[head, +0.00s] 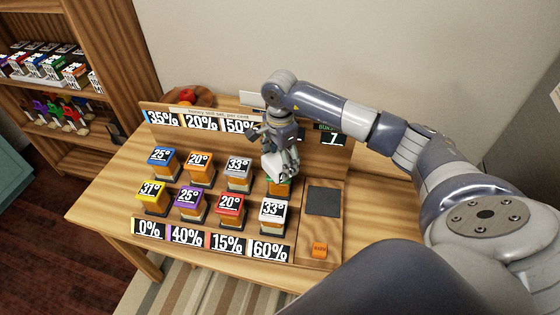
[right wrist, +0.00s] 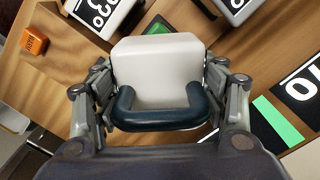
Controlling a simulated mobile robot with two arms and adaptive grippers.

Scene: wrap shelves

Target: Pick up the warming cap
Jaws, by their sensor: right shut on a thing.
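My right gripper (head: 282,160) is above the back right of the block array on the wooden table. In the right wrist view my right gripper (right wrist: 160,100) is shut on a pale, rounded block with a dark blue handle, the warming cap (right wrist: 158,65). In the head view only a small whitish part of the cap (head: 284,175) shows under the fingers, over a green-topped spot (head: 277,187). I cannot tell whether the cap still touches what is below it. My left gripper is not in view.
Several blocks with coloured degree labels, such as a grey one (head: 238,170) and a white one (head: 273,212), stand close by. Percent cards line the front and back. A dark square pad (head: 323,201) and an orange block (head: 319,249) lie to the right. A shelf (head: 120,50) stands at left.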

